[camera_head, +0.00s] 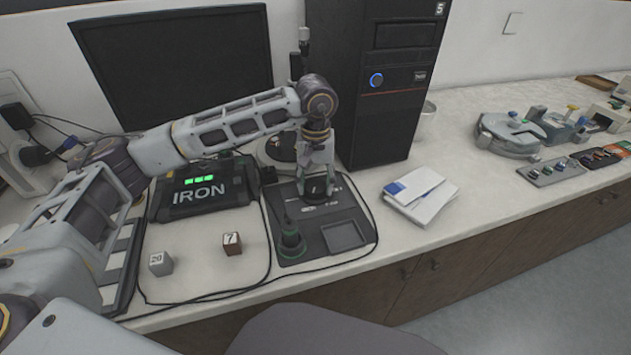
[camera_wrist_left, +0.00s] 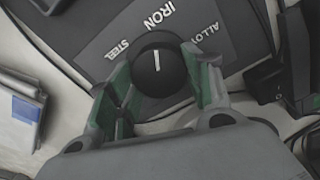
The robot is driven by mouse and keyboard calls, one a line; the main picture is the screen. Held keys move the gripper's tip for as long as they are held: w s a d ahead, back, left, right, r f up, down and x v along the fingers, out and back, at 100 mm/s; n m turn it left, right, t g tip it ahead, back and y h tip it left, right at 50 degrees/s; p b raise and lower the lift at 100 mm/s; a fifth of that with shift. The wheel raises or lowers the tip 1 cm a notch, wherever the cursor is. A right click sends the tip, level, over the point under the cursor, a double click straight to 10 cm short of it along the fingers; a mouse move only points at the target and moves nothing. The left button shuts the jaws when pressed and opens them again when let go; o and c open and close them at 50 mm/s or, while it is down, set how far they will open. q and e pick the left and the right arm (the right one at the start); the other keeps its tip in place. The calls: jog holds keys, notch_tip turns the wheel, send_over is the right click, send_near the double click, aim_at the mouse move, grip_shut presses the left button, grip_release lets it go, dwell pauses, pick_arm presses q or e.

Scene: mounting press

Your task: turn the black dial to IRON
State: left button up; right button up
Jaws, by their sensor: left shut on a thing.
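The black dial (camera_head: 319,193) sits on a dark panel (camera_head: 290,203) on the counter. In the left wrist view the dial (camera_wrist_left: 157,68) is round and has a white pointer line, with the labels STEEL, IRON and ALLOY around it. The pointer line is aimed roughly at IRON (camera_wrist_left: 159,17). My left gripper (camera_head: 317,182) comes down onto the dial from above. In the left wrist view its green-padded fingers (camera_wrist_left: 163,80) are on either side of the dial, shut on it. A dark box (camera_head: 203,193) beside the panel reads IRON, with green lights above the word. My right gripper is not in view.
A black computer tower (camera_head: 385,85) and a monitor (camera_head: 175,65) stand behind. White boxes (camera_head: 420,193) lie right of the panel.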

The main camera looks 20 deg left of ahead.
aim_at(315, 184)
pick_arm(q)
jog(key=o, duration=1)
jog(key=shift+r, duration=0.2)
notch_tip(315, 184, up, 12)
jog(key=shift+f, duration=0.15)
dwell(0.4)
